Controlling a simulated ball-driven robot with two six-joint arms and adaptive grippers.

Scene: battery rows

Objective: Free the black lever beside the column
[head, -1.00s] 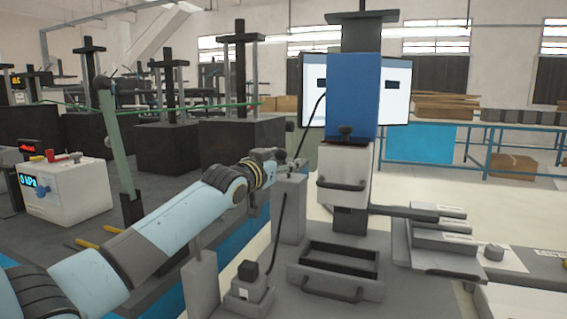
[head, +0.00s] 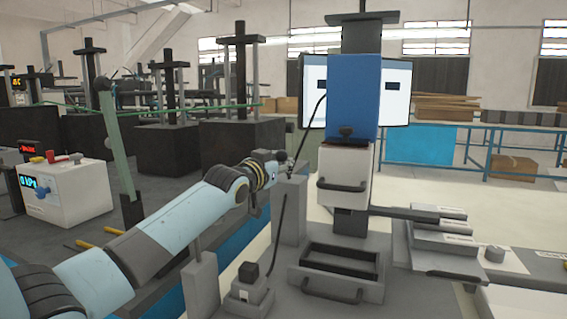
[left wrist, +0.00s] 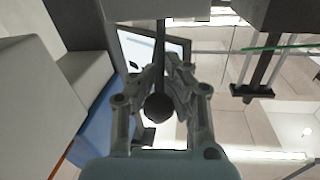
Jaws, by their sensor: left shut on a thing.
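The black lever (head: 309,125) is a thin dark rod. It slants down and left from beside the blue-and-white column head (head: 352,98). In the left wrist view its shaft (left wrist: 159,50) ends in a round black knob (left wrist: 158,107) between the fingers. My left gripper (head: 284,163) reaches in from the left and is shut on the lever near its knob end. The fingertips look small and dark in the head view, so the exact contact is unclear there. My right gripper is not in view.
A grey post (head: 290,210) stands just below the gripper. A black-rimmed tray (head: 340,285) sits in front of the column. A small box with a black knob (head: 248,271) is at the front. A white gauge box (head: 75,195) stands at left.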

